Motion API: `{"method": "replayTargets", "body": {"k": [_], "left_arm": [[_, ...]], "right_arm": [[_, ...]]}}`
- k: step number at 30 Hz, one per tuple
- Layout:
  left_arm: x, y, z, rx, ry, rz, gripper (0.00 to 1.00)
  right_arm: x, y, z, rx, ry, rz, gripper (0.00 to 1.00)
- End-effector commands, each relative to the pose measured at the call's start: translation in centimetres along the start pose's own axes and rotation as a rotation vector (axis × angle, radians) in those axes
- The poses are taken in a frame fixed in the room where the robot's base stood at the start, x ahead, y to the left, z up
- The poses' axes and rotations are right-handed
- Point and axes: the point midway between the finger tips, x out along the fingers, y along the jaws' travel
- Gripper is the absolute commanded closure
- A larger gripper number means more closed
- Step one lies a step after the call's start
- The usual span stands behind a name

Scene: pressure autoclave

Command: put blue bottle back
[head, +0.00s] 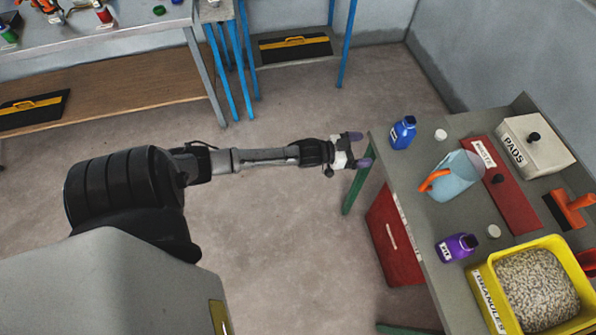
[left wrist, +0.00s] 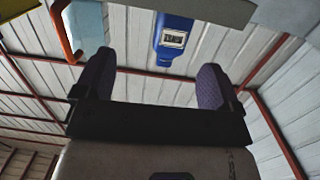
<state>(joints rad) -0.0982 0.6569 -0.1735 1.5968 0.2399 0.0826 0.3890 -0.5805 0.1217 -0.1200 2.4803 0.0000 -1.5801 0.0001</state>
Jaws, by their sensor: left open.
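The blue bottle (head: 402,133) stands upright near the left edge of the grey bench (head: 407,183) in the head view, with no cap on it. A white cap (head: 440,135) lies to its right. In the left wrist view the blue bottle (left wrist: 173,40) shows upside down, with a label, beyond and between the fingers. My left gripper (head: 362,151) is open and empty, just left of the bench edge and short of the bottle. Its purple fingertips also show in the left wrist view (left wrist: 156,82). My right gripper is not in view.
A light-blue jug with an orange handle (head: 456,176), a fallen purple bottle (head: 457,247), a red waste lid (head: 507,187), a pads box (head: 533,144) and a yellow granules bin (head: 488,291) crowd the bench. Open floor lies left of it.

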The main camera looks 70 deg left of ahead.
Motion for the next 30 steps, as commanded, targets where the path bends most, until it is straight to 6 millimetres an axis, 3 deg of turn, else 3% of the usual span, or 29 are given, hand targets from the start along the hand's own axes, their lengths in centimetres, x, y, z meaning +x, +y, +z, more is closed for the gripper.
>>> {"method": "replayTargets", "body": {"k": [1,6,13,21,25,30], "left_arm": [[-0.6,2.4,1.2,-0.009,-0.059,-0.001,0.11],[-4.3,10.1,4.7,-0.001,-0.331,-0.022,0.11],[-12.4,17.9,6.0,0.024,-0.706,-0.041,0.11],[-21.1,22.0,4.4,0.022,-1.027,-0.045,0.11],[-23.5,22.8,3.8,0.017,-1.110,-0.043,0.11],[-24.7,23.1,3.4,0.014,-1.154,-0.041,0.11]], "right_arm": [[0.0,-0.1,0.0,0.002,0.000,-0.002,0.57],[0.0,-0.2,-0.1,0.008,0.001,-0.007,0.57],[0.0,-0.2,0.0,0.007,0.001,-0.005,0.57],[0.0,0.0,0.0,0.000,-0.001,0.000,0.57],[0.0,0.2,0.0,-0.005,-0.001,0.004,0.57],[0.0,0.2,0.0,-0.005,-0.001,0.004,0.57]]}}
